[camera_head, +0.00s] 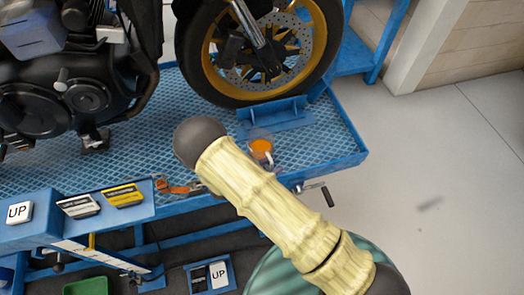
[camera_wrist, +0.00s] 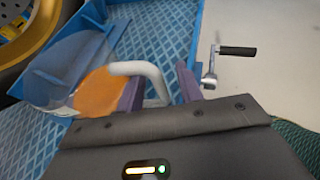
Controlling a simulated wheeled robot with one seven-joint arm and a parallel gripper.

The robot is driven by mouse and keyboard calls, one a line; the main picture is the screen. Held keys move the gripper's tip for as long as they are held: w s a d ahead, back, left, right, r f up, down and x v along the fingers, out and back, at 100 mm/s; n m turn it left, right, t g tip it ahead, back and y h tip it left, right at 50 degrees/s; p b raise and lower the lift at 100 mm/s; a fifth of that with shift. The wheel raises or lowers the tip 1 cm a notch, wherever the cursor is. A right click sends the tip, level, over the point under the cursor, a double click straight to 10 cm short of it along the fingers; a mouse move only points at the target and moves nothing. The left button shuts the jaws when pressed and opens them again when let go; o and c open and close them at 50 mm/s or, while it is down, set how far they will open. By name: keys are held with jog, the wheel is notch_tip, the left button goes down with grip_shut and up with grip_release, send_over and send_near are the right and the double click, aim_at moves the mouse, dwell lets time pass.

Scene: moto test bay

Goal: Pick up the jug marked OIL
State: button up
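A clear jug (camera_head: 261,146) with orange contents stands on the blue lift platform, close to the front wheel. In the wrist view the jug (camera_wrist: 98,92) is at the left, with its pale handle (camera_wrist: 140,69) pointing toward my gripper. No OIL marking is readable on it. My gripper (camera_wrist: 158,88) has its two purple fingers apart, with the handle's end between them. I see a gap between the handle and the right finger; contact with the left finger cannot be told. In the head view my arm hides the gripper.
The motorcycle's front wheel (camera_head: 262,50) stands behind the jug, with a blue wheel stop (camera_head: 275,115) between. A crank handle (camera_head: 327,194) sticks out of the platform's near edge. Orange hardware (camera_head: 178,187) lies left. Open floor (camera_head: 440,150) is at the right.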

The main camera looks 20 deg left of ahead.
grip_shut()
jog(key=shift+r, duration=0.2)
dwell(0.5)
jog(key=shift+r+b, duration=0.7)
jog(key=shift+r, duration=4.1)
